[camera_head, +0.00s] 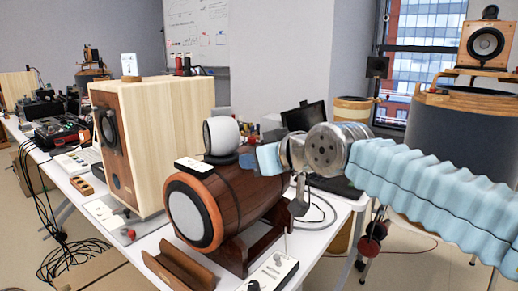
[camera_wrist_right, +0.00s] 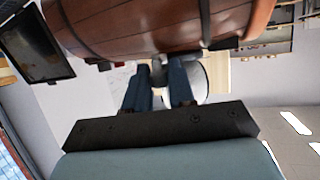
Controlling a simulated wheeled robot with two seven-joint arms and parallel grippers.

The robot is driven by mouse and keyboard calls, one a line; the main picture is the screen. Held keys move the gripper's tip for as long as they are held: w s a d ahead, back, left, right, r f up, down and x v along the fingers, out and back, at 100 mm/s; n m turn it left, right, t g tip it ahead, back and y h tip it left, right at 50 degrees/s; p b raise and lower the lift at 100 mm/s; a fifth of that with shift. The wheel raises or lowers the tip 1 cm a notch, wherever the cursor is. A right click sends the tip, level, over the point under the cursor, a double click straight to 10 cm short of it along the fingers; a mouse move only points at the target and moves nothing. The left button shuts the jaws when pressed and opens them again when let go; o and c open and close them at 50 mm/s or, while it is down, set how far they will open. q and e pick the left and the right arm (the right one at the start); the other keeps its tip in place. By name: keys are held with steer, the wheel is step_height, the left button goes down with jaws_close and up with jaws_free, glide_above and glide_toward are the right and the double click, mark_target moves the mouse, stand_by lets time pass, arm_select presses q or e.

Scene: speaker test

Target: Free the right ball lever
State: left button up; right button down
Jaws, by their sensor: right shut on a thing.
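A dark brown wooden barrel speaker (camera_head: 235,206) with an orange rim and pale round front lies on a wooden cradle on the table. A white ball-shaped unit (camera_head: 221,135) sits on top of it. My right gripper (camera_head: 262,158) reaches in from the right to the barrel's upper far side. In the right wrist view, its two dark blue fingers (camera_wrist_right: 158,78) are closed around a small grey piece, apparently the right ball lever (camera_wrist_right: 158,70), close to the barrel (camera_wrist_right: 150,30). The fingers hide much of the lever. My left gripper is not in view.
A large pale wooden speaker box (camera_head: 160,135) stands left of the barrel. An open brown holder (camera_head: 180,267) and a small white device (camera_head: 270,272) lie at the table's front. A laptop (camera_head: 303,117) stands behind my right wrist.

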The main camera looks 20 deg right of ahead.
steer(key=shift+s+a+m+t+h, duration=0.1)
steer(key=shift+a+m+t+h, duration=0.2)
steer(key=shift+m+h, duration=0.7)
steer(key=a+m+h, duration=0.1)
steer(key=m+h, duration=0.1)
steer(key=h, duration=0.1)
steer(key=shift+a+m+b, duration=0.2)
steer(key=shift+m+b, duration=0.1)
steer(key=a+m+h, duration=0.1)
steer(key=m+h, duration=0.1)
steer(key=h, duration=0.1)
steer(key=shift+a+m+p, duration=0.15)
steer(key=shift+m+p, duration=0.15)
steer(key=shift+w+a+m+g+h+p, duration=0.2)
steer(key=shift+m+g+h, duration=0.25)
steer(key=shift+m+h, duration=0.55)
steer(key=shift+w+a+m+g+h+p, duration=0.1)
steer(key=shift+a+m+g+h+p, duration=0.25)
steer(key=shift+m+h, duration=0.6)
steer(key=shift+d, duration=0.2)
steer(key=c, duration=1)
jaws_free()
steer(key=shift+h, duration=0.25)
steer(key=shift+c, duration=0.2)
steer(key=shift+d+n, duration=0.1)
steer(key=shift+n, duration=0.15)
